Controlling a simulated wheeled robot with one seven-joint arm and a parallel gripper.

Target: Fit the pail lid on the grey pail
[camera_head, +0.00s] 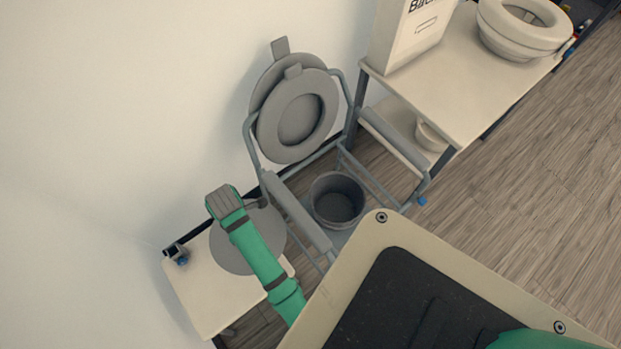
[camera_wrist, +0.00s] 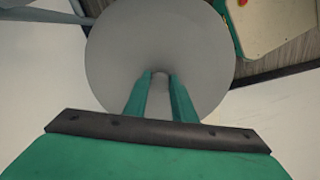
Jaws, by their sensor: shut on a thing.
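The pail lid (camera_head: 232,254) is a flat grey disc in the head view, over or on the small cream table at the lower left. It fills the upper middle of the wrist view (camera_wrist: 160,45). My gripper (camera_wrist: 160,80) is shut on the lid near its middle; the knob between the fingers is mostly hidden. In the head view my gripper (camera_head: 258,203) is partly hidden by my arm. The grey pail (camera_head: 338,200) stands open and upright inside the frame of the commode chair, to the right of the lid. I cannot tell whether the lid touches the table.
The commode chair (camera_head: 292,205) has its seat and cover raised against the wall, and its armrest lies between lid and pail. The small table (camera_head: 207,302) is at the lower left. A cream table (camera_head: 455,85) with a box (camera_head: 408,35) and a toilet seat (camera_head: 522,30) stands right.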

